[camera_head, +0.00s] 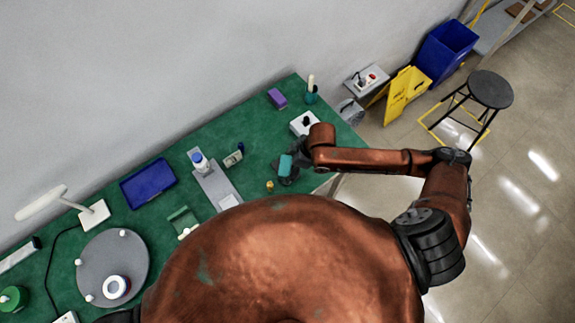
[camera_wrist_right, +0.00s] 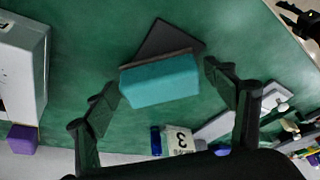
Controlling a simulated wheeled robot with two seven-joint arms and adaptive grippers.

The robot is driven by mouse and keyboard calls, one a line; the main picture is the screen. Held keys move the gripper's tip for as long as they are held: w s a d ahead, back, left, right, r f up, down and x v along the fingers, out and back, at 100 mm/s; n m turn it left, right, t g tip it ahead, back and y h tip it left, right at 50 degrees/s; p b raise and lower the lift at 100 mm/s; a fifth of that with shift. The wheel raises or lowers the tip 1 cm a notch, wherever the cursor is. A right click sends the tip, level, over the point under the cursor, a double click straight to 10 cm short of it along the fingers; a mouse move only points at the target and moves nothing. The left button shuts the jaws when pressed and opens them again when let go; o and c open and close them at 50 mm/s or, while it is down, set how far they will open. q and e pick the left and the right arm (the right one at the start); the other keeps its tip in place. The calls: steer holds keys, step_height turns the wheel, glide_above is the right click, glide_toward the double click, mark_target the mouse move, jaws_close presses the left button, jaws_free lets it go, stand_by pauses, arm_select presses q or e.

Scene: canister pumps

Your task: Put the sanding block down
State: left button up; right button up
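The sanding block (camera_wrist_right: 160,80) is teal with a thin brownish layer along one edge. In the head view the block (camera_head: 285,165) and right gripper (camera_head: 292,170) are over the right part of the green table. A flat dark grey patch (camera_wrist_right: 172,36) lies just beyond the block in the wrist view. Whether the block touches the surface below cannot be told. My left gripper is not visible.
The green table (camera_head: 255,150) has bare room around the block. A white box (camera_head: 303,122) is close behind it, and a purple block (camera_head: 277,97) is farther back. A small yellow-brown item (camera_head: 270,186) and a numbered box (camera_head: 234,156) stand to the left.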

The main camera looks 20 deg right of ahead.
steer(key=shift+o, duration=0.3)
steer(key=p+v, duration=0.1)
steer(key=v, duration=1.1)
steer(key=shift+r, duration=0.1)
